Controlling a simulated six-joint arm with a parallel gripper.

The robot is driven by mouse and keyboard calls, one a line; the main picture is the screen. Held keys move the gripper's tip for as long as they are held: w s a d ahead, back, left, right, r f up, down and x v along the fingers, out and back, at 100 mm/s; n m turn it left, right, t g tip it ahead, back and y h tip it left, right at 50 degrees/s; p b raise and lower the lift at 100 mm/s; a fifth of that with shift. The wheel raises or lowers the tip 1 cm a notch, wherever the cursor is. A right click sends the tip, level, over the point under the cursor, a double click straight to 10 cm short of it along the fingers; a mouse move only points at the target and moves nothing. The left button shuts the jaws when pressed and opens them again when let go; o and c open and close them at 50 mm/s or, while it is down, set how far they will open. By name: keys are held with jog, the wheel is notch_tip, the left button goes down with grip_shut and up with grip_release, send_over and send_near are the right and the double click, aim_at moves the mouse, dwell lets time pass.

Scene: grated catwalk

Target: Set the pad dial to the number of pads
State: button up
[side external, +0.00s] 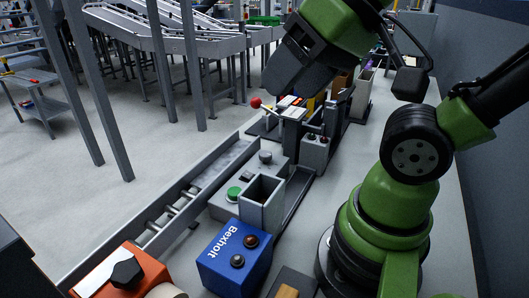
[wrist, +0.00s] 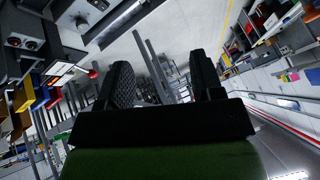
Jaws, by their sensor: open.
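My gripper (wrist: 163,78) is open and empty in the wrist view, with floor and grey posts showing between its black fingers. In the side view its dark end hangs over the far part of the bench, apart from the controls in front. A blue box (side external: 222,258) marked "Bexholt" has a dark red knob (side external: 251,240) and a black knob (side external: 237,260). I cannot tell which knob is the pad dial, nor make out any pads or dial marks.
A grey panel with a green button (side external: 234,193) and a grey knob (side external: 265,157) stands beside an open grey bin (side external: 262,203). A roller conveyor (side external: 170,212) runs along the left. A red ball-topped lever (side external: 256,103) and several small items crowd the far bench.

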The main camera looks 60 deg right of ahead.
jog(key=w+d+f+n+g+h, duration=0.4)
jog(key=w+d+f+n, duration=0.25)
jog(key=w+n, duration=0.3)
jog(key=n+g+h, duration=0.2)
jog(key=n+g, duration=0.1)
jog(key=n, duration=0.9)
send_near(265, 153)
jog(key=x, duration=0.8)
jog(key=shift+f, duration=0.4)
jog(key=c, duration=0.9)
